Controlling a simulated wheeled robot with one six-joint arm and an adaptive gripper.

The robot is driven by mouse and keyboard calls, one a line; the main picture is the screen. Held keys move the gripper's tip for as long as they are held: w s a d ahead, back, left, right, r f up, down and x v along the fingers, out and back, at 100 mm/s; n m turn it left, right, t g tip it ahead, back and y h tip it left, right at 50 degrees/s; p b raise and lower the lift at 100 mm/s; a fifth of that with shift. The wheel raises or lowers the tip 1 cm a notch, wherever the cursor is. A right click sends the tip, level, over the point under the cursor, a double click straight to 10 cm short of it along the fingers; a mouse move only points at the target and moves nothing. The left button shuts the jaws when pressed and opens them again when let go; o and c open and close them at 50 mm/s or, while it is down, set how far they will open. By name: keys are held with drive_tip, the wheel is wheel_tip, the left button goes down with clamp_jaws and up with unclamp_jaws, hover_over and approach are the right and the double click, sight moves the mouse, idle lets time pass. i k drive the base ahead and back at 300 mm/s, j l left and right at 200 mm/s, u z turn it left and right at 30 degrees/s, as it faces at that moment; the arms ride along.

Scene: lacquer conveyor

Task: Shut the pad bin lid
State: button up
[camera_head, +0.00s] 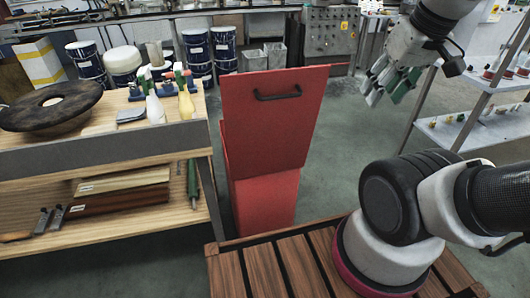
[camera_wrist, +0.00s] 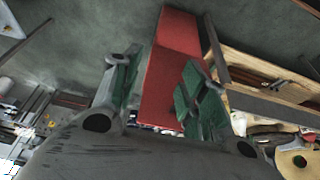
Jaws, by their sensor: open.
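The red pad bin (camera_head: 265,205) stands on the floor in the middle of the head view. Its lid (camera_head: 272,115), a flat red panel with a black bar handle (camera_head: 278,93), stands raised and tilted above the body. The inside of the bin is hidden behind the panel. My gripper (camera_head: 388,84) is open and empty, in the air to the right of the lid and apart from it. In the wrist view the red bin (camera_wrist: 178,32) shows beyond and between the green-padded fingers.
A wooden workbench (camera_head: 105,152) with bottles and a round dark pad (camera_head: 50,105) stands close on the bin's left. A metal shelf rack (camera_head: 455,132) stands at the right. Drums (camera_head: 195,50) and a grey cabinet (camera_head: 330,32) line the back. Floor between bin and rack is clear.

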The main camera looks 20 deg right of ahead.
sight(270, 117)
drive_tip(key=k+j, duration=0.15)
drive_tip(key=j, duration=0.2)
drive_tip(key=k+j, duration=0.2)
drive_tip(key=j, duration=0.15)
drive_tip(key=k+j, duration=0.15)
drive_tip(key=j, duration=0.2)
drive_tip(key=k+j, duration=0.2)
drive_tip(key=j, duration=0.15)
drive_tip(key=i+z, duration=0.05)
